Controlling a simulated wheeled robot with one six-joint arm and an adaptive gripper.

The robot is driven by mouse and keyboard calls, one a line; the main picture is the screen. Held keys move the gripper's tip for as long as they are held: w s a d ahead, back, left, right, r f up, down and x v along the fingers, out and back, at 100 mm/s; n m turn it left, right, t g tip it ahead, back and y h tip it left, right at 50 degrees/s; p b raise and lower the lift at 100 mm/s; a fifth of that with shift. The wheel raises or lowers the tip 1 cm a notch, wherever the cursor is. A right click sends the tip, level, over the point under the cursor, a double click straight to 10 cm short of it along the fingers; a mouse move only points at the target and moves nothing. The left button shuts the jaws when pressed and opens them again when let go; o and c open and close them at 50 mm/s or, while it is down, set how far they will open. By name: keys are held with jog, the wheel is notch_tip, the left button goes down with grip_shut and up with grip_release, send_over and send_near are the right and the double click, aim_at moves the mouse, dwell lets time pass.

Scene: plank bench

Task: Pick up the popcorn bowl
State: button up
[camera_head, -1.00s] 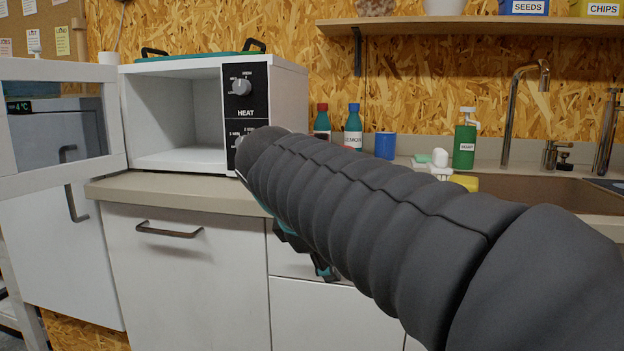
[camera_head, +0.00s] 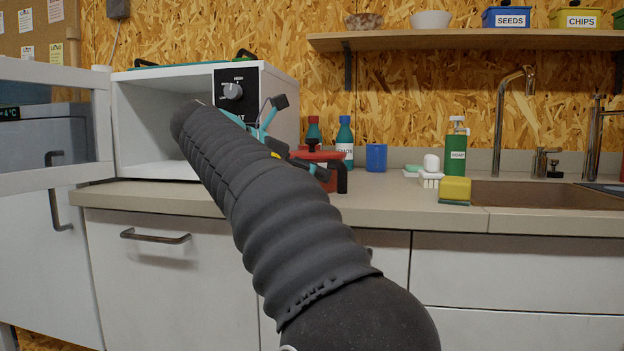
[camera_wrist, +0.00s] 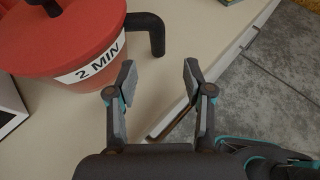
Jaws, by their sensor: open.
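A red lidded bowl with a black side handle, marked "2 MIN", stands on the counter; I take it for the popcorn bowl (camera_wrist: 45,35). In the head view the bowl (camera_head: 318,156) is right of the microwave, partly hidden by my gripper. In the wrist view its handle (camera_wrist: 158,38) lies just beyond my fingertips, roughly in line with the gap. My gripper (camera_wrist: 158,80) is open and empty, with no visible contact with the handle.
An open microwave (camera_head: 150,115) stands left of the bowl. A yellow sponge (camera_head: 456,189) and soap bottle (camera_head: 457,145) are by the sink (camera_head: 540,195). The front counter (camera_head: 400,210) is clear.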

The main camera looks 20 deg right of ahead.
aim_at(338, 182)
jog(key=shift+b+x, duration=1.3)
jog(key=shift+x, duration=3.05)
jog(key=shift+w, duration=0.15)
grip_shut()
